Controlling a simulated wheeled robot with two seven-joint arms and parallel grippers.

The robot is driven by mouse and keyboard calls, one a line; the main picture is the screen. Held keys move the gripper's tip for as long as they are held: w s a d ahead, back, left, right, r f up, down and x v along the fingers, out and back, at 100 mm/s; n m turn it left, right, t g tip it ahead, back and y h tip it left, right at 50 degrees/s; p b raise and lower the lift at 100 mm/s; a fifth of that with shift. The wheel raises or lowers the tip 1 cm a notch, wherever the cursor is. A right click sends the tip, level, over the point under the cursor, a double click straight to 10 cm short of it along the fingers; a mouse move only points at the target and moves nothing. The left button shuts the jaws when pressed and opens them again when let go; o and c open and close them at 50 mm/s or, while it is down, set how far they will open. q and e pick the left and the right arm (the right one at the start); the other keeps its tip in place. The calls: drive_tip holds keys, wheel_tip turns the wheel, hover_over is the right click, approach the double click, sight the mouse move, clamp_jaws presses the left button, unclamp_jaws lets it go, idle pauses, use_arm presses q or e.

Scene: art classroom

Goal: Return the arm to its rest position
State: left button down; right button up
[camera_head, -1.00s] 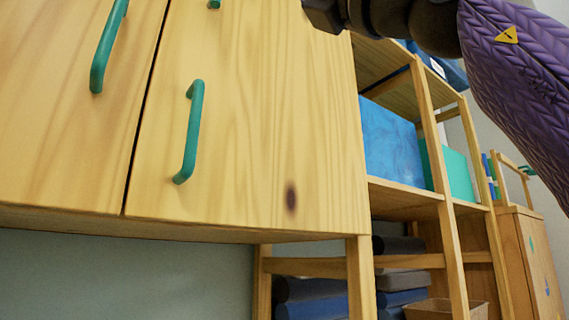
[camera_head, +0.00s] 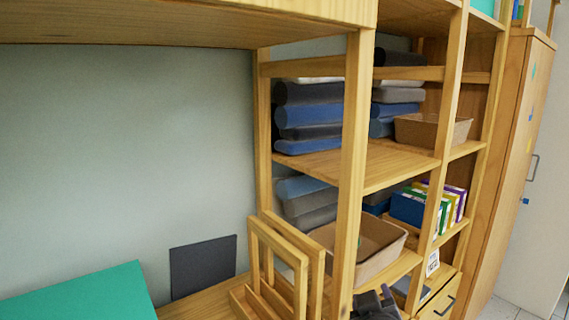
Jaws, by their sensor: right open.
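My right gripper (camera_head: 376,302) shows as a small dark shape at the bottom edge, right of the front shelf post. Its two finger tips point up with a gap between them, so it is open, and nothing shows between them. The rest of my right arm is out of frame. My left gripper and arm are not in view.
The wall cabinet's underside (camera_head: 130,28) spans the top left. An open wooden shelf (camera_head: 352,170) holds folded cloths (camera_head: 308,118), a bin (camera_head: 358,246) and boxes (camera_head: 408,207). A wooden frame (camera_head: 303,268), dark panel (camera_head: 203,265) and teal board (camera_head: 85,296) stand low left.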

drive_tip(key=s+f+m+g+y, duration=0.1)
drive_tip(key=s+f+g+y, duration=0.1)
drive_tip(key=s+f+g, duration=0.9)
drive_tip(key=s+f+m+g+y, duration=0.1)
drive_tip(key=s+f, duration=0.6)
drive_tip(key=s, duration=0.9)
drive_tip(key=s+f+g+b, duration=0.1)
drive_tip(key=s+f+b, duration=0.2)
drive_tip(key=f, duration=1.7)
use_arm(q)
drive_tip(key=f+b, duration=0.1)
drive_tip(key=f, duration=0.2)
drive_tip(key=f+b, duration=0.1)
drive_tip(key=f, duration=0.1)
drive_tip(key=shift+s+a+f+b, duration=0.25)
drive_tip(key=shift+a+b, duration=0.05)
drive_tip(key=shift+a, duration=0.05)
use_arm(e)
drive_tip(key=s+d+f+n+g, duration=0.1)
drive_tip(key=s+d+f, duration=0.2)
drive_tip(key=s+f, duration=1.1)
drive_tip(key=shift+d+f+g, duration=0.15)
drive_tip(key=shift+d+g, duration=0.05)
drive_tip(key=shift+g, duration=0.2)
